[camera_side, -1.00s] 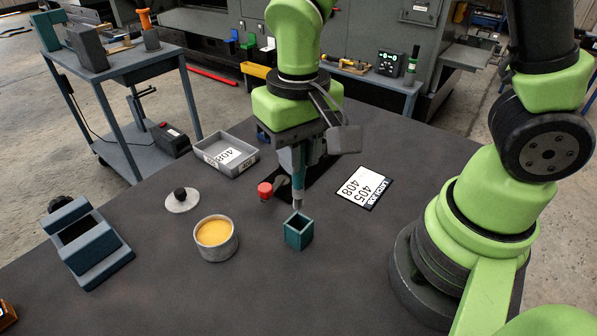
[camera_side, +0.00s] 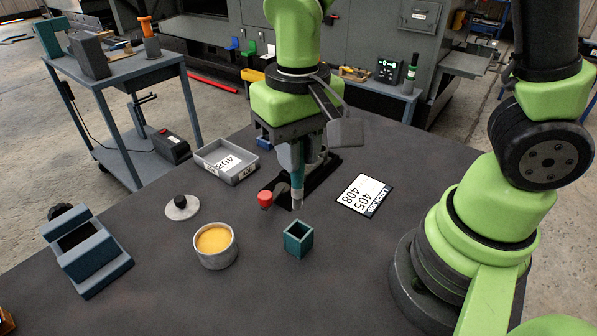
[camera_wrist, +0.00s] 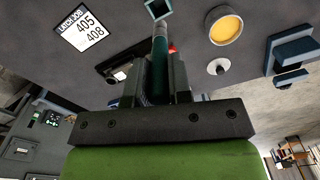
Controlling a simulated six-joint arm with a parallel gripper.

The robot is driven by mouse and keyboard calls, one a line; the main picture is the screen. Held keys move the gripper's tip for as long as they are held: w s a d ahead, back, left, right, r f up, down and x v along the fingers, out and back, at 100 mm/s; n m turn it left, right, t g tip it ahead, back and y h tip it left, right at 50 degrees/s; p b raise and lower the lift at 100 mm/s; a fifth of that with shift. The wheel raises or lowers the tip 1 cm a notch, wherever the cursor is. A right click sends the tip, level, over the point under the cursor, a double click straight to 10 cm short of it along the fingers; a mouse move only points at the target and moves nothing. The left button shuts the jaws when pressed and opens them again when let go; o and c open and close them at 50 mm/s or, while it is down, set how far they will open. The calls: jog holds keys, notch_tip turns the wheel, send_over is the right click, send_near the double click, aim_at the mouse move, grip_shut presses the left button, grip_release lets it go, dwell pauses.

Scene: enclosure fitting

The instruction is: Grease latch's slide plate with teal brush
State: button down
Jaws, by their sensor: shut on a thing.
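My gripper (camera_side: 304,168) is shut on the teal brush (camera_side: 297,172), which points down with its grey tip (camera_wrist: 159,30) toward the table. The brush also shows between the jaws in the wrist view (camera_wrist: 160,72). The latch, a dark plate with a red knob (camera_side: 265,194), lies just behind and beside the brush; my gripper partly hides it. The red knob also shows in the wrist view (camera_wrist: 172,48). I cannot tell whether the tip touches the plate. An empty teal square holder (camera_side: 299,243) stands in front of the brush. An open tin of yellow grease (camera_side: 215,246) stands to its left.
A lid with a black knob (camera_side: 181,206) lies behind the tin. A blue-grey fixture (camera_side: 92,258) stands at the left. A grey tray (camera_side: 246,172) marked 408 is behind, and a label card (camera_side: 364,194) reading 405 and 408 lies to the right. The front of the table is clear.

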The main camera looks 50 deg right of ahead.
jog(key=w+a+t+y, duration=0.2)
jog(key=w+a+t, duration=0.1)
jog(key=w+a, duration=0.45)
notch_tip(320, 180, down, 6)
jog(key=shift+s+a, duration=0.15)
jog(key=shift+f, duration=0.7)
dwell(1.7)
jog(key=shift+r, duration=0.1)
notch_tip(320, 180, up, 7)
dwell(0.9)
dwell(0.4)
